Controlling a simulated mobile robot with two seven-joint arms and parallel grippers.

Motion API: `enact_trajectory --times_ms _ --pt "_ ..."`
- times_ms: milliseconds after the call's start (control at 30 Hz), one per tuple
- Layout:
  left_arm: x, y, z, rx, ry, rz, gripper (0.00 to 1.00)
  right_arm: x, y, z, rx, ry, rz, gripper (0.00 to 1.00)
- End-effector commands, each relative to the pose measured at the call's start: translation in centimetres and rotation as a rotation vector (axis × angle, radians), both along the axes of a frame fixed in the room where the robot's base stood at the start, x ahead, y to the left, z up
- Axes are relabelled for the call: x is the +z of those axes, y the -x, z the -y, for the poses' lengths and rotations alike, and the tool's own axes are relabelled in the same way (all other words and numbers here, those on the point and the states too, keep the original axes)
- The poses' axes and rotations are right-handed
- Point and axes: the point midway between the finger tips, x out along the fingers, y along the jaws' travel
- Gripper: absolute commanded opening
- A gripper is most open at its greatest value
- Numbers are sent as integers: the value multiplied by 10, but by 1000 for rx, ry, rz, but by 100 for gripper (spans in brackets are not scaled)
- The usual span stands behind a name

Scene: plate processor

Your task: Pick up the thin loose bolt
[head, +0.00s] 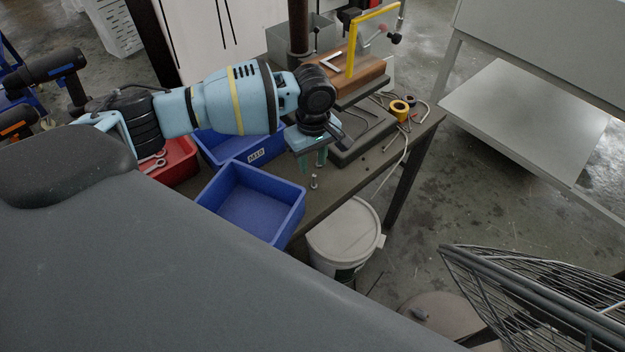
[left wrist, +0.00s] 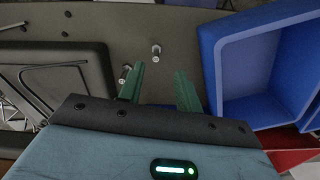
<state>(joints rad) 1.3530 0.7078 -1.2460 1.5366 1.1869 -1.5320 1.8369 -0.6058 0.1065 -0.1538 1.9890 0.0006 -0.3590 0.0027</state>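A small upright metal bolt (head: 314,182) stands on the workbench, just below my left gripper (head: 312,161) in the head view. The left wrist view shows two bolts. One bolt (left wrist: 156,51) stands beyond the fingertips, in line with the gap between them. The other bolt (left wrist: 124,73) is beside the outer side of the left-hand finger, partly hidden by it. I cannot tell which bolt is thinner. My left gripper (left wrist: 161,70) is open, its green fingers apart with nothing between them. My right gripper is not in view.
An empty blue bin (head: 250,203) stands at the bench's near edge, beside the bolt. Another blue bin (head: 240,151) and a red bin (head: 179,158) are behind it. A drill press base (head: 362,143) borders the other side. A white bucket (head: 345,235) is below the bench.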

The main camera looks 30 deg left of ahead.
Motion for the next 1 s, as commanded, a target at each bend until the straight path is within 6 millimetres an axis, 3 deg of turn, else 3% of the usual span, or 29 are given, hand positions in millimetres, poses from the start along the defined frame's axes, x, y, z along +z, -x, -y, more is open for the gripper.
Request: enact_trajectory --times_ms 200,467,800,1000 --pt "-23 0 0 -1 -1 -3 34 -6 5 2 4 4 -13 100" --pt "-32 -2 0 -2 0 0 34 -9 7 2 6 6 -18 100" --pt "-75 -6 0 -3 0 -1 34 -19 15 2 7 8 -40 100" --pt "-77 -6 0 -2 0 1 34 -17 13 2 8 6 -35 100"
